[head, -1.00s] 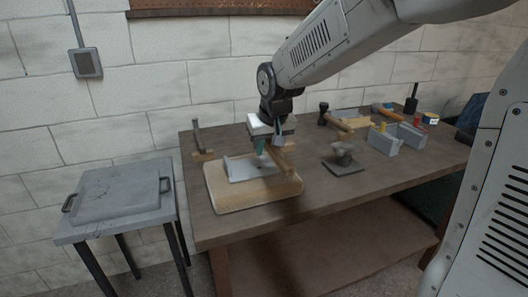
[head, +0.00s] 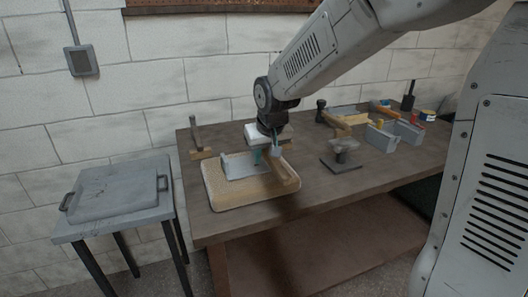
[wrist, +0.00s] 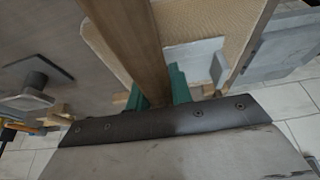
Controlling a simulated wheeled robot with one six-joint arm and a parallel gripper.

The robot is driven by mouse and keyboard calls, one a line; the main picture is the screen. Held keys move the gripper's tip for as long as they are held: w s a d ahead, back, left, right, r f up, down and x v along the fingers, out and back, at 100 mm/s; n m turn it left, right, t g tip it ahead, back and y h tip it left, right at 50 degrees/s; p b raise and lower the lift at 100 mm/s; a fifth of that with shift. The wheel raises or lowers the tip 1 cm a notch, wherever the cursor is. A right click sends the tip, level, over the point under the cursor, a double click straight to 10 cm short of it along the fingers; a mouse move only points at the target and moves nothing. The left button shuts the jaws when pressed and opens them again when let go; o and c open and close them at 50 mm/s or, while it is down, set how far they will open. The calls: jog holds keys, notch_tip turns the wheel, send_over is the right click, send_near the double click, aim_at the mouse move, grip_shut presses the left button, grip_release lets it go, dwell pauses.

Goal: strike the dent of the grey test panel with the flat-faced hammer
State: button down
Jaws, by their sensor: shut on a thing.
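My gripper (head: 267,156) is shut on a brown wooden handle (head: 284,174), taken to be the hammer's, over the back right of the padded board. The handle points toward the front of the bench, and in the wrist view (wrist: 135,40) it runs between the green fingertips to the top edge. The hammer's head does not show in either view. The grey test panel (head: 236,165) lies on the tan board (head: 228,198), just left of my gripper. It also shows in the wrist view (wrist: 195,50), with a raised edge. I cannot make out the dent or any contact.
A small dark stand (head: 344,162) is right of the board. A hammer-like tool (head: 331,120), grey blocks (head: 382,137) and other tools stand farther right. A wooden stand (head: 199,145) is at the back left. A grey side table (head: 115,200) stands left. The bench's front right is clear.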

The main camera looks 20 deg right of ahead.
notch_tip(320, 180, down, 4)
jog(key=shift+s+r, duration=0.1)
jog(key=shift+r, duration=0.15)
jog(key=shift+w+r, duration=0.1)
jog(key=shift+w, duration=0.1)
notch_tip(320, 180, up, 8)
jog(key=shift+s+f, duration=0.1)
jog(key=shift+f, duration=0.1)
